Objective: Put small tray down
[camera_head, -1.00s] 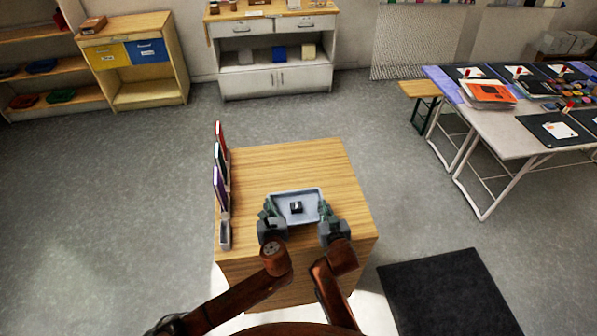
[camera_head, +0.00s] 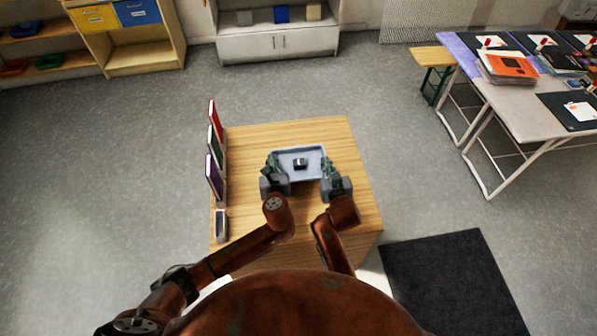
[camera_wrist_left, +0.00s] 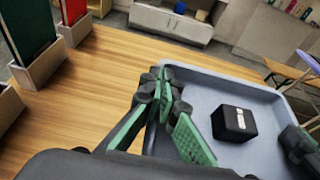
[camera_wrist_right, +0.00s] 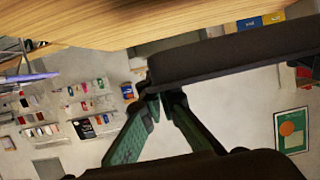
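The small tray (camera_head: 287,154) is a light grey-blue, shallow tray over the wooden table, with a small black box (camera_head: 300,164) in it. My left gripper (camera_head: 271,166) is at its left side, and my right gripper (camera_head: 329,166) at its right side. In the left wrist view, the green-padded fingers (camera_wrist_left: 168,105) close over the tray's (camera_wrist_left: 205,88) left wall, one inside and one outside. In the right wrist view, the fingers (camera_wrist_right: 160,97) meet at a dark edge, seemingly the tray in shadow. The tray appears slightly above the tabletop; its underside is hidden.
A craft table (camera_head: 520,110) stands to the right. A dark mat (camera_head: 450,280) lies on the floor.

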